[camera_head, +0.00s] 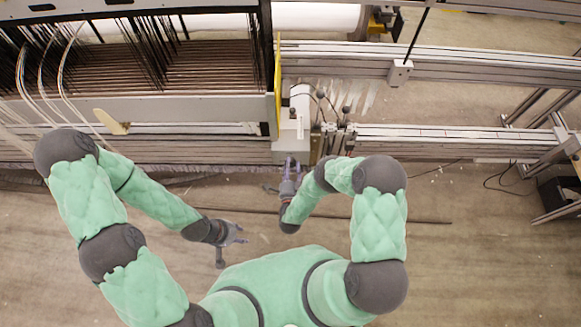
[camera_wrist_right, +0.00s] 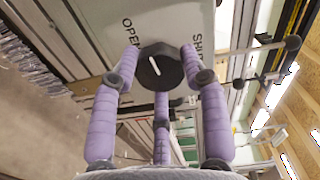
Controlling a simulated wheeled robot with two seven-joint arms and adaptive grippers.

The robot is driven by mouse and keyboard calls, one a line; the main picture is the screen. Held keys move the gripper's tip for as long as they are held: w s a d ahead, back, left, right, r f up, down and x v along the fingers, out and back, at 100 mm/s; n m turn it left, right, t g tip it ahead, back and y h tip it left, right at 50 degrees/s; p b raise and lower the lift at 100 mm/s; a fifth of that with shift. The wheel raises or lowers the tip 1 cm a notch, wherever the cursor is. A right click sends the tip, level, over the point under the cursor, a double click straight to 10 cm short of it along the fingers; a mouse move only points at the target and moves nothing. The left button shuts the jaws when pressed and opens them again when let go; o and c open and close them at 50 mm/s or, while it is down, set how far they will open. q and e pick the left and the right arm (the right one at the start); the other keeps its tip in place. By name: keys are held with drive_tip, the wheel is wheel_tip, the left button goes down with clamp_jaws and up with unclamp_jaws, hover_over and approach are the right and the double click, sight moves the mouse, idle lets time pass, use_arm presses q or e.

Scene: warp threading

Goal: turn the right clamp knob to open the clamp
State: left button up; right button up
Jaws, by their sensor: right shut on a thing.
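The right clamp knob (camera_wrist_right: 160,66) is dark and round with a white pointer line, on a pale panel (camera_wrist_right: 165,20) marked OPEN on the left and SHUT on the right. The line tilts slightly, its upper end leaning left toward the OPEN side. My right gripper (camera_wrist_right: 158,72) has its purple fingers closed around the knob. In the head view my right gripper (camera_head: 291,165) is at the front of the pale machine box (camera_head: 292,130); the knob is hidden there. My left gripper (camera_head: 238,235) hangs over the floor, empty, with its fingers spread.
The loom frame with dark warp threads (camera_head: 170,68) fills the upper left. Metal rails (camera_head: 440,135) run to the right of the box. A yellow upright strip (camera_head: 278,80) stands by the loom's edge. The floor (camera_head: 480,270) at the lower right is clear.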

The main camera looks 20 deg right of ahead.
drive_tip(key=shift+n, duration=0.8)
drive_tip(key=shift+w, duration=0.1)
drive_tip(key=o, duration=1.1)
drive_tip(key=shift+o, duration=0.2)
drive_tip(key=v, duration=1.2)
